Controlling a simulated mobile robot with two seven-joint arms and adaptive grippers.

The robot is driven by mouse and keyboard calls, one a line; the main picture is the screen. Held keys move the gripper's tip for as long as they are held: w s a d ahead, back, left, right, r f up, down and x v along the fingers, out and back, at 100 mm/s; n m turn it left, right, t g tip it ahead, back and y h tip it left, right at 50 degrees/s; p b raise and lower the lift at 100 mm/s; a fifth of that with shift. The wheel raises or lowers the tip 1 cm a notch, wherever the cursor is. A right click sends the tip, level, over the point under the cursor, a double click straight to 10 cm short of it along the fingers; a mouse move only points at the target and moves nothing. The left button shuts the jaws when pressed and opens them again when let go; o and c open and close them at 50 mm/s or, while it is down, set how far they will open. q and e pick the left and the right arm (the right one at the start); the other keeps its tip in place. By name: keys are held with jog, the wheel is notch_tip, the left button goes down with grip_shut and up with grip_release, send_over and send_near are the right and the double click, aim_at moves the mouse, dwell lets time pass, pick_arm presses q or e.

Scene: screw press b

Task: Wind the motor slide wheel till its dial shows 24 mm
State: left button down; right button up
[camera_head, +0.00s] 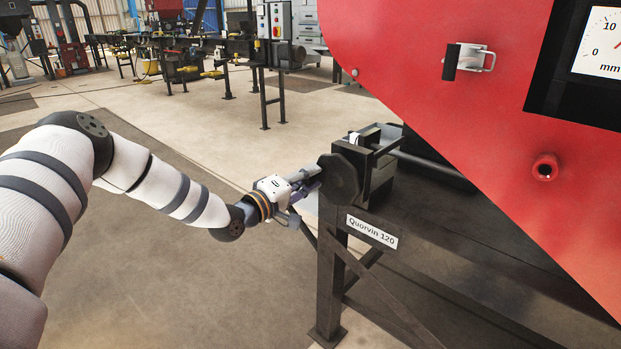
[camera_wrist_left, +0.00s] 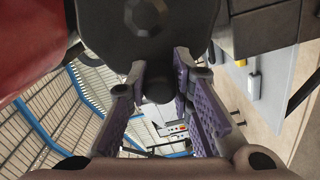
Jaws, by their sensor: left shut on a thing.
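The motor slide wheel (camera_head: 340,181) is a dark, many-sided disc on the end of the slide block, at the near end of the press frame. My left gripper (camera_head: 314,180) reaches it from the left. In the left wrist view the wheel (camera_wrist_left: 115,45) fills the top, and my left gripper's purple-padded fingers (camera_wrist_left: 160,92) are shut on a dark round wheel handle (camera_wrist_left: 157,88) standing out from it. The dial (camera_head: 603,42) is cut off by the right edge; 0, 10 and "mm" show, with only a bit of red needle, so its reading cannot be told. My right gripper is not in view.
The red press body (camera_head: 440,110) with a latch (camera_head: 470,58) and a red round boss (camera_head: 545,168) stands at right. The dark frame carries a "Quorvin 120" label (camera_head: 371,231). Open floor (camera_head: 200,290) lies at left; workshop machines stand far behind.

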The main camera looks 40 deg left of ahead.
pick_arm(q)
jog(key=shift+f+n, duration=0.4)
jog(key=shift+n, duration=0.3)
jog(key=c, duration=1.4)
grip_release()
jog(key=shift+d, duration=0.1)
jog(key=s+a, duration=0.1)
jog(key=s, duration=1.1)
